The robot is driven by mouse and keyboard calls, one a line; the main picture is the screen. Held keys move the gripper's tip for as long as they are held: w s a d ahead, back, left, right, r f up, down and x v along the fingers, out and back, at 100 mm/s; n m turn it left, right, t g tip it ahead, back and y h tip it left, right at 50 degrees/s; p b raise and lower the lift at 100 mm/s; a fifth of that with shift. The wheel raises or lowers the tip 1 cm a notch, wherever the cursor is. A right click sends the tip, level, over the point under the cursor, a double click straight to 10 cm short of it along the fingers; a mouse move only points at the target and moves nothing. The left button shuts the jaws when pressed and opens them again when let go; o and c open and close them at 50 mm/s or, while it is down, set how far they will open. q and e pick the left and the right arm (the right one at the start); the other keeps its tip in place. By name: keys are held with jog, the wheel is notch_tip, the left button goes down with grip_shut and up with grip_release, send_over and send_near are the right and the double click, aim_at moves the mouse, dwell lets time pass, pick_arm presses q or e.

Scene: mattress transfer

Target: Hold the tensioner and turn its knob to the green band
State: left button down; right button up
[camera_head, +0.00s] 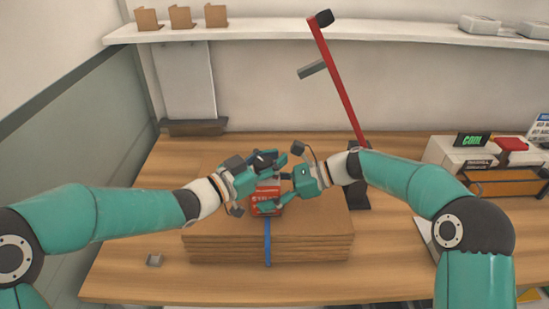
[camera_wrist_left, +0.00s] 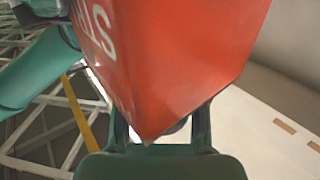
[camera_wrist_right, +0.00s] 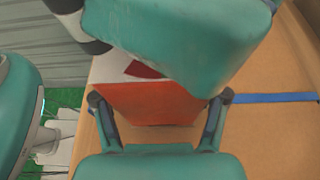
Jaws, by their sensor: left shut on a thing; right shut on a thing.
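The tensioner (camera_head: 266,194) is a red box with white lettering, on top of a flat cardboard stack with a blue strap (camera_head: 268,240). My left gripper (camera_head: 262,181) is shut on it from the left. In the left wrist view the red body (camera_wrist_left: 170,50) sits large between the fingers. My right gripper (camera_head: 285,185) comes in from the right, its fingers on either side of an orange-red face of the tensioner (camera_wrist_right: 148,104). My left gripper's teal parts cover much of the right wrist view. I cannot make out the knob or a green band.
The cardboard stack (camera_head: 315,245) lies on a wooden table (camera_head: 130,270). A red lever (camera_head: 340,85) on a dark base rises behind it. A white unit with a green display (camera_head: 473,140) stands at right. A shelf (camera_head: 340,32) runs above.

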pick_arm(q)
jog(key=shift+s+r+m+g+h, duration=0.1)
jog(key=shift+m+g+h, duration=0.45)
jog(key=shift+g, duration=0.25)
jog(key=shift+s+r+m+g+h, duration=0.1)
jog(key=shift+m+g+h, duration=0.35)
jog(key=shift+m+g, duration=0.3)
jog(key=shift+s+f+m+g+h, duration=0.1)
jog(key=shift+m+g+h, duration=0.5)
jog(key=shift+g, duration=0.55)
jog(key=m+g, duration=0.2)
jog(key=g, duration=0.1)
jog(key=m+g, duration=0.1)
jog(key=shift+s+f+g+h, duration=0.1)
jog(key=shift+s+g+h, duration=0.15)
jog(key=shift+g+h, duration=0.15)
jog(key=shift+s+m+g, duration=0.25)
jog(key=shift+m+g, duration=0.95)
jog(key=shift+g, duration=0.5)
jog(key=shift+m+g, duration=0.6)
jog(key=shift+g, duration=0.3)
jog(key=shift+s+m+g+y, duration=0.1)
jog(key=shift+m+g+y, duration=0.6)
jog(key=shift+g, duration=0.6)
